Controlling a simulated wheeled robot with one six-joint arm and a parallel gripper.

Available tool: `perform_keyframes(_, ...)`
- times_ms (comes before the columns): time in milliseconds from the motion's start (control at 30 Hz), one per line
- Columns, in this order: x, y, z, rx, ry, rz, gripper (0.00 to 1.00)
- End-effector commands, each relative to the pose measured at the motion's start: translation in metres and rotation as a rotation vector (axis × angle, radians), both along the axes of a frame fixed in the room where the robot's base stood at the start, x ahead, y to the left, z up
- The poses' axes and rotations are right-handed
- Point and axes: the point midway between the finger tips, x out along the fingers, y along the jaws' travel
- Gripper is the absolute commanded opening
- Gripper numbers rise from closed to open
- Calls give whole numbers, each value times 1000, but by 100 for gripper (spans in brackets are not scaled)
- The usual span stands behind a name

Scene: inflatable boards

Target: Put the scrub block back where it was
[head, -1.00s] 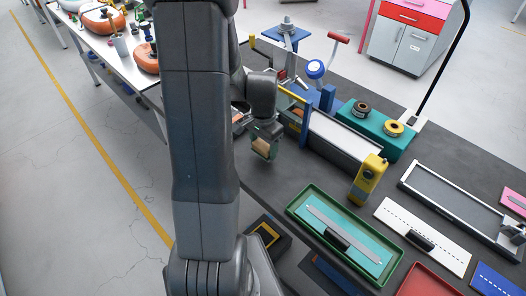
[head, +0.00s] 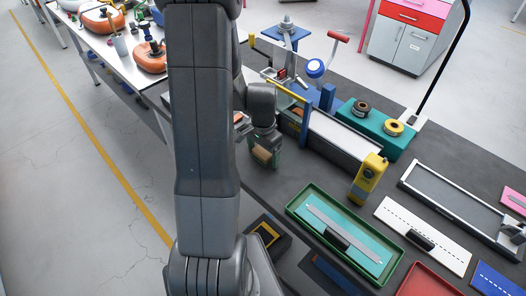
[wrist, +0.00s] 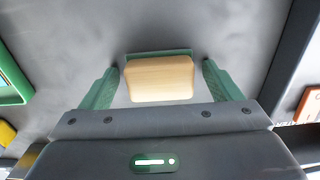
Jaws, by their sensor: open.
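The scrub block has a pale wooden body (wrist: 160,78) with a green strip along its far edge. In the wrist view it lies between the two green fingers of my gripper (wrist: 159,80). A gap shows on each side of it, so the fingers are open and apart from it. In the head view my gripper (head: 266,150) is low over the dark bench top, with the tan block (head: 262,154) showing between the fingers. The block seems to be on the bench top, but its underside is hidden. My arm covers part of the bench to the left.
A green tray (head: 296,208) and a yellow device (head: 368,178) stand to the right. A long roller unit (head: 345,138) with a blue post (head: 305,122) is close behind my gripper. A black and yellow item (head: 267,234) lies nearer. Bare bench lies right of the gripper.

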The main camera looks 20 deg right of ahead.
Motion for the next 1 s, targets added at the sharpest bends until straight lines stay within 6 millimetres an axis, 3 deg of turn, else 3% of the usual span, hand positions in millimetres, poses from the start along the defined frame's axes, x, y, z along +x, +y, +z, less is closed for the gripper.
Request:
perform_keyframes(267, 1, -1, 15, -2, -4, 0, 85)
perform_keyframes(700, 0, 0, 98, -3, -4, 0, 85)
perform_keyframes(1000, 0, 0, 123, -1, -1, 0, 85)
